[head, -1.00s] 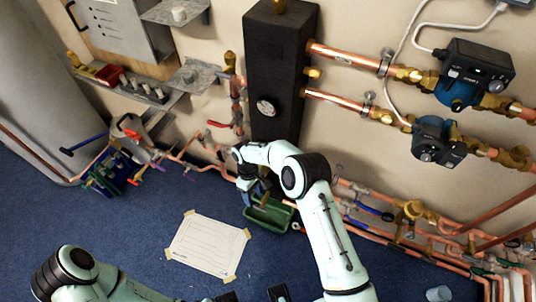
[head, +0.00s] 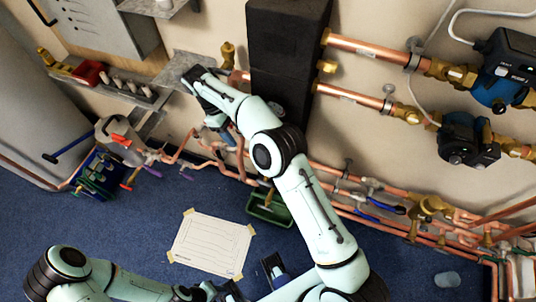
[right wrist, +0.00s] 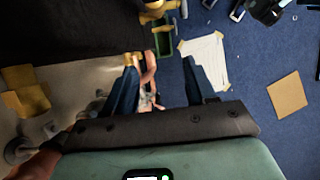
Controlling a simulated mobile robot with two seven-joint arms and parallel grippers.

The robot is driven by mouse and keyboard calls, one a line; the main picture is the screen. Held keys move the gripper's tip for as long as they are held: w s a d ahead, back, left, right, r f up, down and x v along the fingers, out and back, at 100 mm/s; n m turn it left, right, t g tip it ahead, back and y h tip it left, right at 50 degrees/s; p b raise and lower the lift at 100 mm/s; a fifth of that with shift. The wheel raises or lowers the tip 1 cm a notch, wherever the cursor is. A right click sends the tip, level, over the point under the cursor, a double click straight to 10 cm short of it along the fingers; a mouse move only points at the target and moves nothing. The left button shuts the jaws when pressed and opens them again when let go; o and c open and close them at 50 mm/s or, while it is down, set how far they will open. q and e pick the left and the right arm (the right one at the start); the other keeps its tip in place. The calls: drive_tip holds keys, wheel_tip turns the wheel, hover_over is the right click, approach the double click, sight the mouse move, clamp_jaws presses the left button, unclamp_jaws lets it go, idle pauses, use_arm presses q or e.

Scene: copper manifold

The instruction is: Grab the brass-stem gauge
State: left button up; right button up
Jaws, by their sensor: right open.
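My right gripper (head: 220,130) is in front of the wall pipes, left of the black block (head: 290,35), pointing down. In the right wrist view its blue fingers (right wrist: 160,68) are apart with nothing held between them; a copper pipe (right wrist: 149,75) shows beyond the gap. I cannot make out the brass-stem gauge now; my right forearm covers the lower black block, where a round white-faced gauge showed earlier. What seems to be my left gripper (head: 228,292) is cut off at the bottom edge; its jaws are unclear.
A green tray (head: 254,213) stands on the blue floor below my right arm, right of a taped white sheet (head: 212,244). Copper pipes with brass valves and two pumps (head: 467,140) fill the right wall. Grey shelves (head: 120,92) hold small parts at left.

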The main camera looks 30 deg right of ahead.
drive_tip(key=s+d+b, duration=0.1)
drive_tip(key=s+d, duration=0.2)
drive_tip(key=s+d+b, duration=0.1)
drive_tip(key=s+d, duration=0.2)
drive_tip(key=s, duration=0.1)
drive_tip(key=shift+s+d, duration=0.15)
drive_tip(key=shift+s, duration=0.15)
drive_tip(key=shift+b+x, duration=0.7)
drive_tip(key=shift+x, duration=1.9)
clamp_jaws()
